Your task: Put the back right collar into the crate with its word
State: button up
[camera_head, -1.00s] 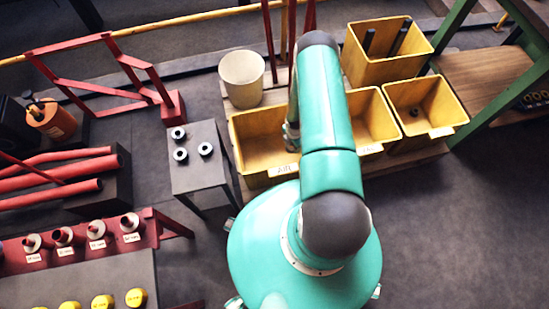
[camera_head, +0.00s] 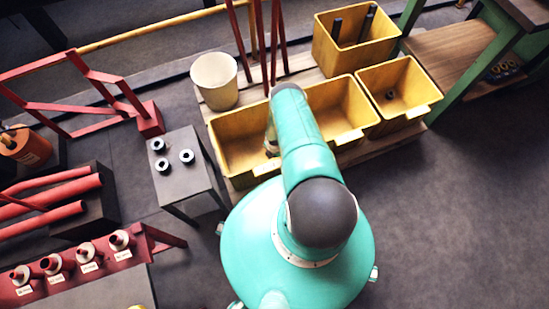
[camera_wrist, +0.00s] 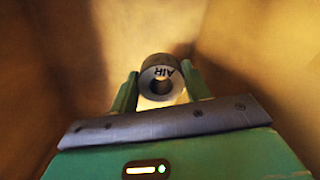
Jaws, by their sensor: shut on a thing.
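My gripper (camera_wrist: 160,92) is shut on a grey ring-shaped collar (camera_wrist: 161,78) marked "AIR", its letters upside down in the wrist view. Yellow walls surround the collar there, so it is inside a crate. In the head view my gripper (camera_head: 271,146) is mostly hidden by my arm and reaches into the left front yellow crate (camera_head: 222,140). That crate's front label is partly covered and I cannot read it now. Three other collars (camera_head: 187,156) stand on the small grey table (camera_head: 190,187), whose back right spot is empty.
The middle front crate (camera_head: 345,90) and right front crate (camera_head: 425,85) stand beside it, the right one with a small part inside. A taller yellow crate (camera_head: 330,60) holds dark rods behind. A cream bucket (camera_head: 214,82) and red poles (camera_head: 272,40) stand close by. Floor at right is clear.

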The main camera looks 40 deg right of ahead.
jog(key=shift+f, duration=1.9)
jog(key=o, duration=1.4)
jog(key=shift+o, duration=0.2)
notch_tip(320, 180, up, 12)
